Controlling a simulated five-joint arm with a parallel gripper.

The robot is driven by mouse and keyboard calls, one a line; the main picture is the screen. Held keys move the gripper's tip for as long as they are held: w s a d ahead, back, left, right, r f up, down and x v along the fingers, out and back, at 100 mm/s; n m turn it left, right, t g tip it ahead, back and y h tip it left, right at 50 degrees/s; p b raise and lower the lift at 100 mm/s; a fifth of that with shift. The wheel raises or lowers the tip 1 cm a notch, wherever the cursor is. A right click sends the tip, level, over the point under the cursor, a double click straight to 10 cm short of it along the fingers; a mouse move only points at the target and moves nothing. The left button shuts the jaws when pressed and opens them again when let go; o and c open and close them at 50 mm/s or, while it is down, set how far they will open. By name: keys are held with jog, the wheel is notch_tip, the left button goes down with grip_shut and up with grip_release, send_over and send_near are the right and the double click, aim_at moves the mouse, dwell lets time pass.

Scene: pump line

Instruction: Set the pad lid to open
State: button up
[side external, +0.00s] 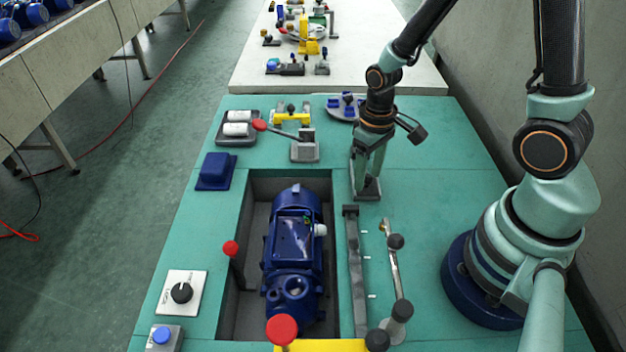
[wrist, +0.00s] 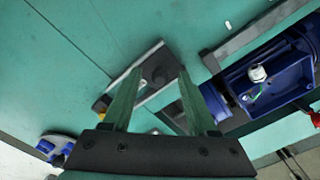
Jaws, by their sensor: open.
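My gripper (side external: 366,182) points down at the right of the motor pit, its fingers apart. In the wrist view, my gripper (wrist: 160,73) has its open fingers around or over a grey plate with a small round knob (wrist: 145,72). The same dark grey plate (side external: 369,194) shows at the fingertips in the side view. I cannot tell whether the fingers touch it. No part is marked as the pad lid. A blue box with a flat top (side external: 215,168) sits left of the pit, apart from my gripper, and looks shut. I cannot tell which one is the pad lid.
A blue motor (side external: 293,250) lies in the pit. A grey bar (side external: 354,270) and a ball-ended lever (side external: 394,270) stand right of it. A red-knobbed lever clamp (side external: 304,148) and a yellow bracket (side external: 291,116) are behind. The green table right of my gripper is clear.

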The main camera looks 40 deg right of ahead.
grip_shut()
dwell(1.5)
